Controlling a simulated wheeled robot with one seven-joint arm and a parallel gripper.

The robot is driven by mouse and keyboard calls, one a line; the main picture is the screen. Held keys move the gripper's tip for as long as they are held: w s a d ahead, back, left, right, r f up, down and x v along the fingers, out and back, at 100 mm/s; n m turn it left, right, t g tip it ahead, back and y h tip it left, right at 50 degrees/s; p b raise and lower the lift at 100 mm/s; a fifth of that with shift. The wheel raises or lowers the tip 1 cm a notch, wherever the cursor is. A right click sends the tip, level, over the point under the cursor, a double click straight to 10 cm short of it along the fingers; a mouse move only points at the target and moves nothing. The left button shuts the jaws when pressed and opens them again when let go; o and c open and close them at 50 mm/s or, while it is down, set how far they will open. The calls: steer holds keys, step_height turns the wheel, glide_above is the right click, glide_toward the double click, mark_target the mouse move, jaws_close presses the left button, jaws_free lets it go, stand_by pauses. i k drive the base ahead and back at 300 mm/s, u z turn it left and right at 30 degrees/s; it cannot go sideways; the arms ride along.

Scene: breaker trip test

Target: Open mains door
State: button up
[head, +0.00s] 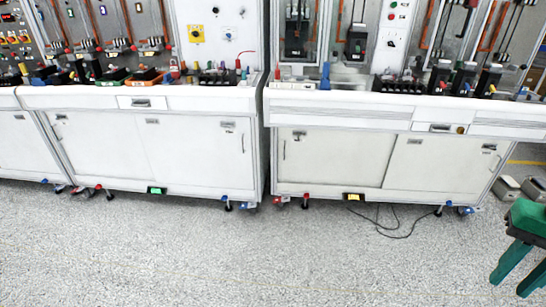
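No door in the head view can be read as labelled mains. The left bench has a white left cabinet door (95,148) and a white right cabinet door (200,155), both shut. The right bench has a greyish left door (335,158) and a right door (437,165), also both shut. Small dark handles show near the door edges. Upright panels with switches, cables and meters stand above the benches; their tops are cut off by the frame. My gripper is not seen in this view.
Speckled floor (220,250) lies clear before the benches. A black cable (385,222) lies loose below the right bench. A green stool-like object (527,217) with legs stands at the lower right edge. Grey boxes (507,188) lie on the floor behind it.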

mark_target(353, 158)
steer(key=u, duration=0.05)
steer(key=i, duration=1)
steer(key=z, duration=0.05)
